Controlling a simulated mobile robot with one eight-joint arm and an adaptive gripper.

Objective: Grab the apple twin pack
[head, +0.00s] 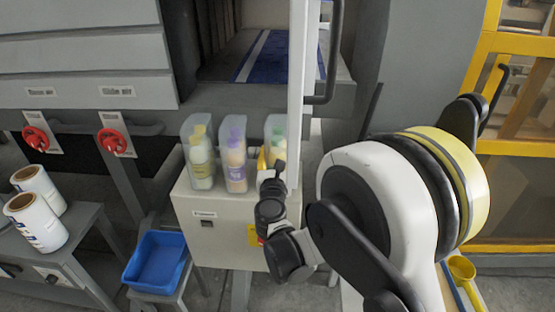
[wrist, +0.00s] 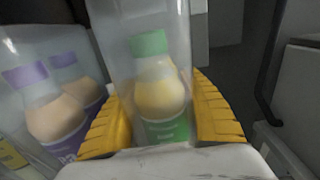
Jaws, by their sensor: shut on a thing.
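The apple twin pack, a clear wrap around bottles with a green cap and green label, fills the middle of the wrist view (wrist: 158,85). In the head view the green-capped pack (head: 275,128) stands at the right end of a row on a beige cabinet, partly hidden by a white post and my arm. My gripper's yellow fingers (wrist: 160,120) are on both sides of the pack, shut on it. In the head view my gripper (head: 268,160) is at the pack's front, mostly hidden. I cannot tell whether the pack's base touches the cabinet top.
A purple-capped pack (head: 236,155) stands close to the left of the held pack, with a yellow-capped pack (head: 199,155) beyond it. The beige cabinet (head: 215,250) bears them. A white vertical post (head: 301,80) rises close by. A blue bin (head: 155,262) sits lower left.

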